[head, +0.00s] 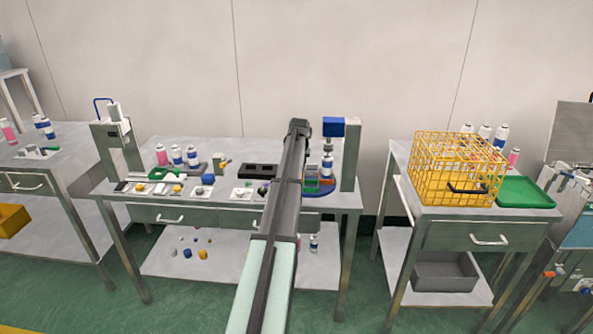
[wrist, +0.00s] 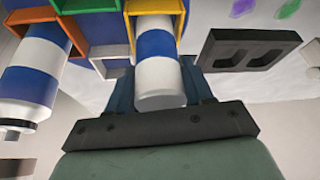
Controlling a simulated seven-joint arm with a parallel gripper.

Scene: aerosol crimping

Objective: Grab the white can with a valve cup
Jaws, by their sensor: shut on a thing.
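A white can with a blue band (wrist: 156,46) stands between my gripper's two fingers in the wrist view. My gripper (wrist: 160,82) is shut on this can. The can's far end reaches into a yellow-orange square frame (wrist: 184,8), and I cannot tell whether it is clear of it. No valve cup on it can be made out. A second white can with a blue band (wrist: 30,72) is at the left, with a dark tip, apart from my fingers. In the head view my arm hides the gripper and the held can.
Green, orange and blue compartments (head: 312,184) sit beside the blue-headed machine (head: 334,127) on the bench; a blue-banded can (head: 327,166) stands under its head. A black two-slot block (wrist: 250,48) lies to the right in the wrist view. A yellow wire basket (head: 455,172) stands on the right table.

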